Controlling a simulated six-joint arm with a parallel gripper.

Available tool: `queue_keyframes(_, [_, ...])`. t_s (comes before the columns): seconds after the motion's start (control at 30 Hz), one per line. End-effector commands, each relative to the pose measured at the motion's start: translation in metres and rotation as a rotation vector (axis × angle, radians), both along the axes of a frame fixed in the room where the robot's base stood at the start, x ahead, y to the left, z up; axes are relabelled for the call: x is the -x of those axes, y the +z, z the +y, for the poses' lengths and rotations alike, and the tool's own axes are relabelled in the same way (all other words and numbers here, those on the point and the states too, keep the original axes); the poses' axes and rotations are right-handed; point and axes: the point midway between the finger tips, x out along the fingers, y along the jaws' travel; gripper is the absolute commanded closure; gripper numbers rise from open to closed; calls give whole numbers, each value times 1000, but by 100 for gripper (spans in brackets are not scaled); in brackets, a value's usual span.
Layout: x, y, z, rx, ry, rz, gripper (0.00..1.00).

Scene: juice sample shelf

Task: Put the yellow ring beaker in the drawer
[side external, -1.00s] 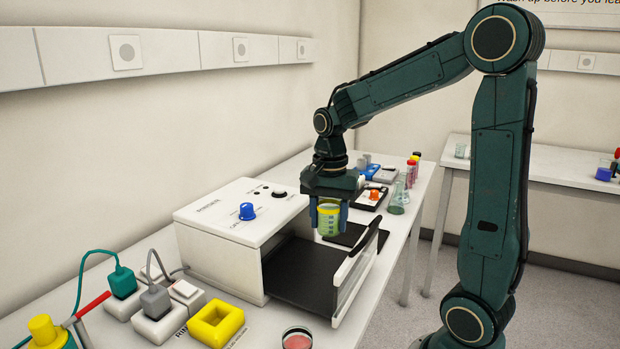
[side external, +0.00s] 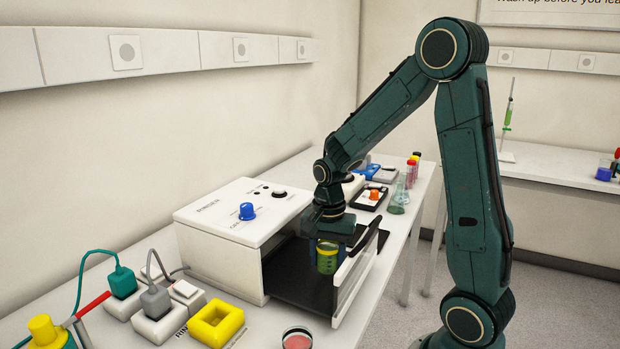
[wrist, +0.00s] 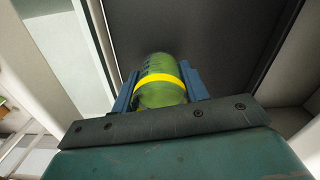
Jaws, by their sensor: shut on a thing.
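The yellow ring beaker (side external: 327,261) is a small vessel with green contents and a yellow band. My gripper (side external: 327,246) points down and is shut on it. The beaker is inside the open drawer (side external: 295,271), low over its dark floor near the front panel. I cannot tell whether its base touches the floor. In the wrist view the beaker (wrist: 162,82) sits between the two blue fingers of my gripper (wrist: 162,88), with the dark drawer floor (wrist: 225,35) beyond it.
The drawer's front panel (side external: 352,279) stands close to the right of the beaker. The white housing (side external: 215,225) with a blue knob is at left. A yellow square block (side external: 215,325) and a dish of pink stuff (side external: 297,338) lie in front. Bottles and flasks stand behind.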

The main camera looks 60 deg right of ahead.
Motion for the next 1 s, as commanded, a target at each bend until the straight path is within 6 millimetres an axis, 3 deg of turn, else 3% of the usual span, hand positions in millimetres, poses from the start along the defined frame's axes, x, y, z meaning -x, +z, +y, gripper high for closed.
queue_keyframes(0.17, [1,-15,0,-1,0,1,78])
queue_keyframes(0.6, [0,-18,0,-1,0,1,78])
queue_keyframes(0.63, [0,-19,0,-1,0,1,54])
queue_keyframes(0.73, [0,-18,0,0,0,1,34])
queue_keyframes(1.0, [0,-18,0,0,0,0,34])
